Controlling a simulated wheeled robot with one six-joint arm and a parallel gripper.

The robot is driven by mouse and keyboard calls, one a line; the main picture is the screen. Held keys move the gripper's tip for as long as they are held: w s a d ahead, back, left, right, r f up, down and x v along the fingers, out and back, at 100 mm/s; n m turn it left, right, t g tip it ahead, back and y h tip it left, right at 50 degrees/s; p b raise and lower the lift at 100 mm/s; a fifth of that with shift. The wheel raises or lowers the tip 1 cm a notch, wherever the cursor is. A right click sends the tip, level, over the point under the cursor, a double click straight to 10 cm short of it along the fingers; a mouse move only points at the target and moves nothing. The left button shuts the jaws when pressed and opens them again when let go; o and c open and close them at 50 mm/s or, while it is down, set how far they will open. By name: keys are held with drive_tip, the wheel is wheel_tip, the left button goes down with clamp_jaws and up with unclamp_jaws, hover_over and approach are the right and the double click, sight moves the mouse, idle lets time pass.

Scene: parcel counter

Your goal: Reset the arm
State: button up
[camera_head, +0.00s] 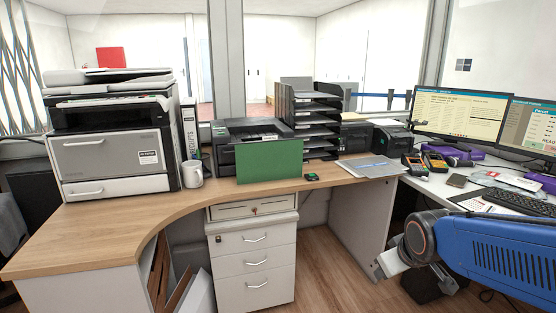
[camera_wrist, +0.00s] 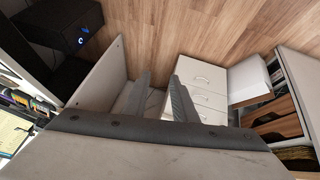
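My arm (camera_head: 500,252) shows in the head view as a blue link at the lower right, with a dark joint and a pale end piece at its left end. It is in front of the desk, over the floor. My gripper (camera_wrist: 159,78) shows in the wrist view as two grey fingers with a gap between them. It is open, and nothing shows between the fingers. Beyond them are a pale desk panel, the white drawer unit (camera_wrist: 204,88) and the wood floor. In the head view I cannot make out the fingers clearly.
The wooden desk (camera_head: 110,232) carries a large printer (camera_head: 110,158), a white mug (camera_head: 193,173), a green panel (camera_head: 269,161) and black trays (camera_head: 314,118). The white side desk (camera_head: 430,186) on the right holds monitors and a keyboard (camera_head: 518,201), close to my arm. Floor (camera_head: 325,262) in front of the drawers is clear.

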drive_tip(key=s+d+r+m+g, duration=0.1)
drive_tip(key=s+m, duration=0.3)
drive_tip(key=s, duration=1.2)
drive_tip(key=shift+s+r+g, duration=0.4)
drive_tip(key=shift+r, duration=0.1)
drive_tip(key=shift+w, duration=0.15)
drive_tip(key=shift+c, duration=0.4)
